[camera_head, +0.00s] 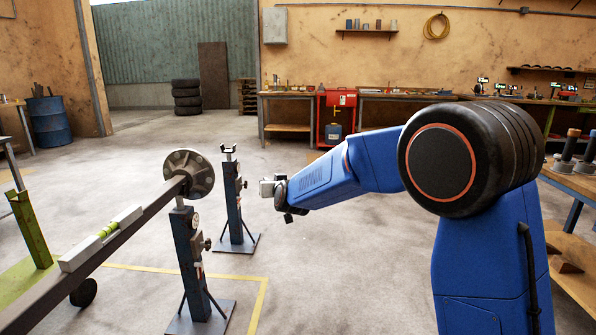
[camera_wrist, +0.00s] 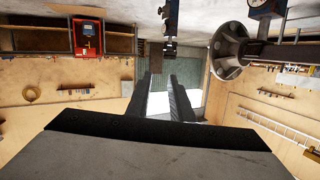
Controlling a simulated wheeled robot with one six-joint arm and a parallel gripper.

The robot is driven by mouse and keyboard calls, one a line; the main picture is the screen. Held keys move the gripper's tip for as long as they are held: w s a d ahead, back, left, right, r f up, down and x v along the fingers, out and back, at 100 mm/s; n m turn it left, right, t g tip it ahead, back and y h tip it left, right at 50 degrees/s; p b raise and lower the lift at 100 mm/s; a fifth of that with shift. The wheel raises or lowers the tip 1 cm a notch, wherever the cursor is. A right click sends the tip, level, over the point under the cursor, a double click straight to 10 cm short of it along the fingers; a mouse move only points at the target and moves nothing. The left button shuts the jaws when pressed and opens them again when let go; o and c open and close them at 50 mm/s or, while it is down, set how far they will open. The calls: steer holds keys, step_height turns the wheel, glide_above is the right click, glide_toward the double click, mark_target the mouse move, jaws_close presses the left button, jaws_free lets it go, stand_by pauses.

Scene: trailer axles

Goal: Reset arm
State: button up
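My blue arm reaches left across the head view, and my gripper (camera_head: 268,188) hangs in the air near the stands. In the wrist view, which is upside down, its two dark fingers (camera_wrist: 161,78) are apart with nothing between them. A trailer axle (camera_head: 103,247) with a round hub flange (camera_head: 190,174) lies on a near blue stand (camera_head: 188,250). A level (camera_head: 101,238) with a green vial rests on the axle. A second blue stand (camera_head: 232,195) stands between the flange and my gripper, its top bare. The flange also shows in the wrist view (camera_wrist: 229,50).
A workbench with tools (camera_head: 573,180) stands close at the right. A red cabinet (camera_head: 336,118) and benches line the back wall. Stacked tires (camera_head: 186,97) and a blue barrel (camera_head: 48,121) stand farther back. The floor between the stands and the back benches is open.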

steer(key=s+d+r+g+h, duration=0.2)
steer(key=s+d+g, duration=0.3)
steer(key=s+d, duration=1.85)
steer(key=s+d+f+m+g+h, duration=0.1)
steer(key=s+d+f, duration=0.2)
steer(key=s, duration=0.8)
steer(key=s+d+f+g+h, duration=0.1)
steer(key=s+d+f, duration=0.3)
steer(key=s, duration=0.7)
steer(key=s+d+f+m+g+h, duration=0.1)
steer(key=s+d+f+g, duration=0.2)
steer(key=s+d, duration=0.4)
steer(key=s, duration=0.5)
steer(key=shift+d+f+m, duration=0.2)
steer(key=shift+d+m, duration=0.1)
steer(key=shift+d, duration=0.05)
steer(key=shift+w, duration=0.1)
steer(key=shift+c, duration=0.3)
